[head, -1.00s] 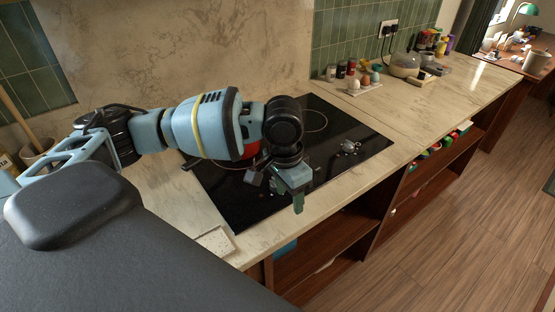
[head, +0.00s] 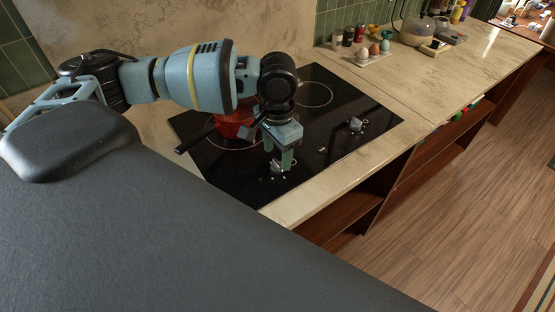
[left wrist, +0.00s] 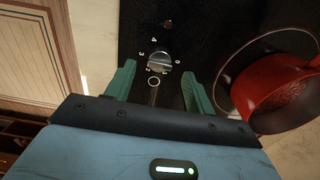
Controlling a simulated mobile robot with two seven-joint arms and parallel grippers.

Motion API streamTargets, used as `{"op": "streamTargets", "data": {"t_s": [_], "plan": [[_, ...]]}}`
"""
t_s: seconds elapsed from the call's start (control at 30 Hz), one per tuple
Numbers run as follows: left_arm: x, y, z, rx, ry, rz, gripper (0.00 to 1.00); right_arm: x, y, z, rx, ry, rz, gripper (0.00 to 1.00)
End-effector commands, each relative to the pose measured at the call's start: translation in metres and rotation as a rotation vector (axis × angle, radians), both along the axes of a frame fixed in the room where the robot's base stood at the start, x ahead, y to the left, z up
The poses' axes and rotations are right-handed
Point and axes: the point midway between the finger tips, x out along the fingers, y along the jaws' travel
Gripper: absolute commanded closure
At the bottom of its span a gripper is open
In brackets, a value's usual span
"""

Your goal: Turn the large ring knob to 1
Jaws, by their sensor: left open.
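A silver knob (head: 278,169) stands on the front part of the black hob (head: 225,181), below my left gripper (head: 278,156). In the left wrist view, this knob (left wrist: 158,62) shows between the two green fingertips, with small white marks printed around it. My left gripper (left wrist: 159,70) is open, pointing down, with a gap on both sides of the knob. I cannot tell how far the fingertips are above the hob. A second silver knob (head: 356,125) sits further right on the hob. Which knob serves the large ring is not clear. My right gripper is not in view.
A red pot (head: 234,126) with a dark handle stands on the left ring, close to my left gripper; the pot (left wrist: 285,92) fills the right of the wrist view. A tray (head: 366,58) with egg-shaped items stands at the back.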

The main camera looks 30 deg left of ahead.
Motion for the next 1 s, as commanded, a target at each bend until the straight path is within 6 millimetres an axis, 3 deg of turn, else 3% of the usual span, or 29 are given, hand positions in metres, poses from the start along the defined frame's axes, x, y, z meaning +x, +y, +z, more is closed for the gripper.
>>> {"op": "streamTargets", "data": {"t_s": [0.3, 0.63, 1.0], "plan": [[0.0, 0.0, -0.034, -0.001, -0.002, 0.0, 0.46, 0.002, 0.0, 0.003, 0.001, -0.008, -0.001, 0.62], [0.0, 0.0, -0.037, 0.0, -0.001, -0.001, 0.46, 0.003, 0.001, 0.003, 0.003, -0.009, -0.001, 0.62], [0.0, 0.0, -0.037, 0.0, -0.001, -0.001, 0.91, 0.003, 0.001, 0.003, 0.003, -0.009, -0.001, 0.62]]}}
